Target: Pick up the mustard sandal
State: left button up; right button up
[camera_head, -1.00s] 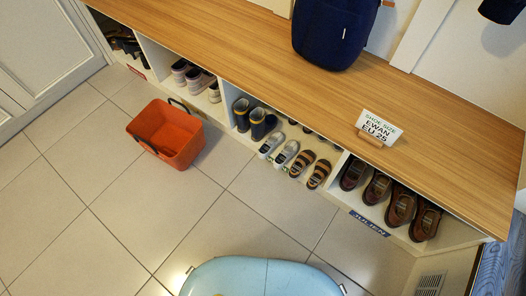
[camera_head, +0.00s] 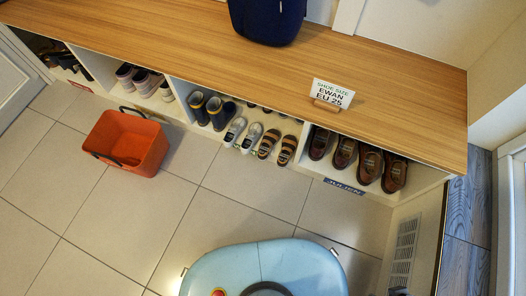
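A pair of sandals with dark and mustard-orange stripes stands in the middle cubby of the bench, at its front edge. The left sandal (camera_head: 268,143) and the right sandal (camera_head: 287,150) are side by side, apart from any gripper. Grey-silver shoes (camera_head: 243,134) stand just left of them, and navy boots with yellow trim (camera_head: 213,110) further left in the same cubby. More shoes behind are partly hidden by the bench top. Neither of my grippers shows in this view.
Brown shoes (camera_head: 344,154) fill the right cubby. An orange basket (camera_head: 128,142) stands on the floor at left. Tiled floor before the sandals is clear.

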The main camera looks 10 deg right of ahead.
aim_at(271, 137)
jog(key=j+z, duration=0.25)
jog(key=j, duration=0.4)
jog(key=k+j+z, duration=0.2)
jog(key=j, duration=0.45)
jog(key=i, duration=0.1)
